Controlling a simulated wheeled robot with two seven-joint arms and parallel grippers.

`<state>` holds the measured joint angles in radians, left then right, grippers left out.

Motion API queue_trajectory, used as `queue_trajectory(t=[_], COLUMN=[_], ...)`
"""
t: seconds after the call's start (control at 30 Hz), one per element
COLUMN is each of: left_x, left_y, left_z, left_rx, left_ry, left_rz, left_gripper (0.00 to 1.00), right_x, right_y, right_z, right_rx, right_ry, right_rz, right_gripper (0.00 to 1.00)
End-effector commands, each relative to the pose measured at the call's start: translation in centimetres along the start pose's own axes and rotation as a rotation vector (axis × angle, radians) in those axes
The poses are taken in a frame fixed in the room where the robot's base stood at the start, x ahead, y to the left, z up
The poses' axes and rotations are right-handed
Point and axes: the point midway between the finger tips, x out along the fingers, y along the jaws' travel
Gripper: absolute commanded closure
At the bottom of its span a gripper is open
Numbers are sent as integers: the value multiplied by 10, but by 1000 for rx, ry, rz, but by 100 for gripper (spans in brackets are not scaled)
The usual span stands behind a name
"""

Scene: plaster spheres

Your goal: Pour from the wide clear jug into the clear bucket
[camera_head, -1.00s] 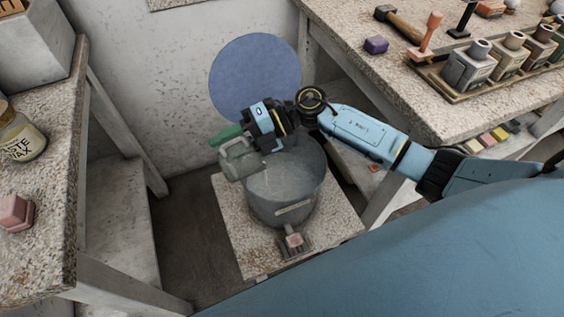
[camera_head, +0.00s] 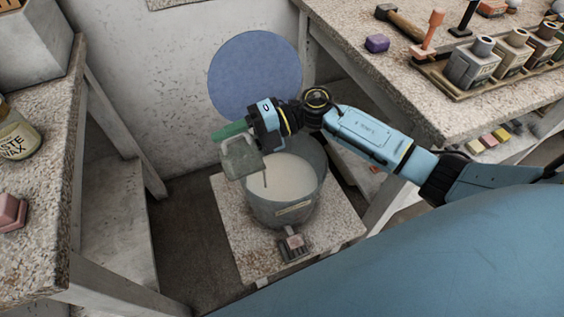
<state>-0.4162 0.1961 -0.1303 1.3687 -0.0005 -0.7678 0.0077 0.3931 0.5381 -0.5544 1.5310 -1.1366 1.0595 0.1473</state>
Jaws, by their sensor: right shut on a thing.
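The wide clear jug (camera_head: 241,160) is tilted over the left part of the bucket's mouth, and a thin stream falls from it into the bucket. The clear bucket (camera_head: 284,211) stands upright on a speckled low stand, with a pale, milky fill showing inside. My right gripper (camera_head: 252,128) is shut on the jug by its green handle (camera_head: 229,131), above the bucket's far left rim. The gripper hides part of the handle. My left gripper is not in view.
The low speckled stand (camera_head: 238,232) bears the bucket and a small block-like item (camera_head: 292,245) in front of it. A workbench (camera_head: 420,105) with bottles and stamps is at the right. A table (camera_head: 45,185) with a wax jar (camera_head: 18,137) is at the left. A blue disc (camera_head: 254,72) is behind.

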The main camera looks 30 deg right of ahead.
Motion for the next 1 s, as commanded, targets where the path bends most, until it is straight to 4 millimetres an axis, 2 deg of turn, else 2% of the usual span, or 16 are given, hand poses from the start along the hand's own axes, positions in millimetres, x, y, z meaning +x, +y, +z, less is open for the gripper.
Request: queue_trajectory(t=[0.57,1.0], left_x=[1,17], left_y=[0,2], left_z=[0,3], left_rx=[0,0], left_ry=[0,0], left_rz=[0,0], left_gripper=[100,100], right_x=[-1,-10], right_y=[1,4], right_z=[0,0], right_rx=[-1,-1], right_ry=[0,1], right_rz=[6,93], right_gripper=[85,85])
